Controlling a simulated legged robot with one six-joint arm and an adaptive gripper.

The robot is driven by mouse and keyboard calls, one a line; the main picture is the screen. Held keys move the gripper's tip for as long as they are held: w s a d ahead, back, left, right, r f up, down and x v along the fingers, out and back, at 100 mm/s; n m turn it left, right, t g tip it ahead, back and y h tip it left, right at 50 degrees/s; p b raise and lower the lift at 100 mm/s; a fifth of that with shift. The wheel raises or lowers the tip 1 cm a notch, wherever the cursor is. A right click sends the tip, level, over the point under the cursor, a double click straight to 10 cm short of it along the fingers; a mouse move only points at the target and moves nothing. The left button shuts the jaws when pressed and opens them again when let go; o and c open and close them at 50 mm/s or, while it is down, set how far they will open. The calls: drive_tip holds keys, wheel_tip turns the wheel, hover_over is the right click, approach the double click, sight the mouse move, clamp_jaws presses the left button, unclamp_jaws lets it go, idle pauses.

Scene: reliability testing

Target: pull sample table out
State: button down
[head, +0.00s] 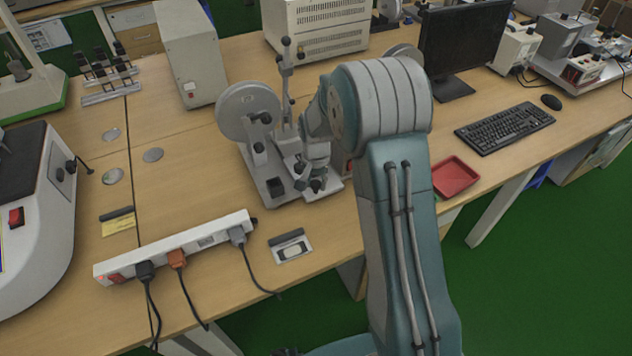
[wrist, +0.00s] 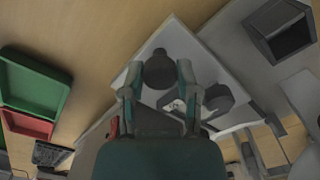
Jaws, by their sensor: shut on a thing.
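The testing device has a pale grey base (head: 265,176) on the wooden bench, with a disc and an upright post. A flat pale plate, seemingly the sample table (wrist: 185,47), lies on it in the wrist view. A dark round knob (wrist: 158,68) stands on the plate between my fingertips. My gripper (wrist: 159,78) is shut on this knob, one finger on each side. In the head view my gripper (head: 316,180) points down at the front right of the device. My gripper and arm hide part of the plate and the device there.
A power strip (head: 180,246) with plugged cables lies near the front edge. A red tray (head: 455,177) is to the right. A keyboard (head: 505,128) and monitor (head: 460,42) stand further right.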

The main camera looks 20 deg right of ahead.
drive_tip(key=shift+w+f, duration=0.1)
drive_tip(key=shift+c, duration=1.7)
unclamp_jaws()
drive_tip(key=shift+a, duration=0.1)
wheel_tip(320, 180, up, 12)
drive_tip(key=shift+w, duration=0.1)
